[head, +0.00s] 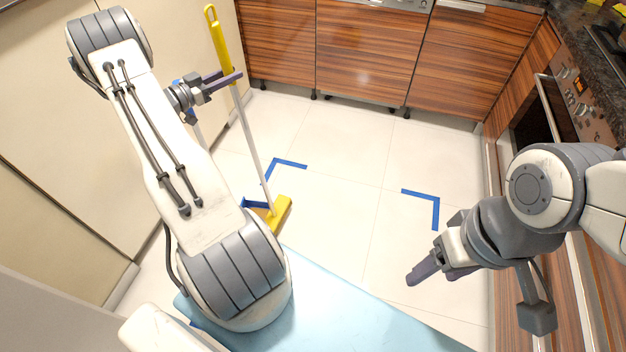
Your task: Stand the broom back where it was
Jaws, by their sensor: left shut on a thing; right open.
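The broom has a yellow grip (219,45) with a hanging loop on top, a thin pale pole (252,146) and a yellow head (281,211) at the bottom. My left gripper (229,80) is shut on the broom around the lower end of the yellow grip. The pole slants down to the right in the picture. The head is at or close to the floor; I cannot tell if it touches. My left arm hides part of the area beside it. My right gripper (424,270) is open and empty, low at the right, well away from the broom.
Blue tape corners mark the tiled floor at the left (287,163) and right (427,202); the floor between is clear. Wooden cabinets (365,55) line the back, an oven (545,110) the right. A light blue surface (335,315) lies in front. A pale wall (50,150) is left.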

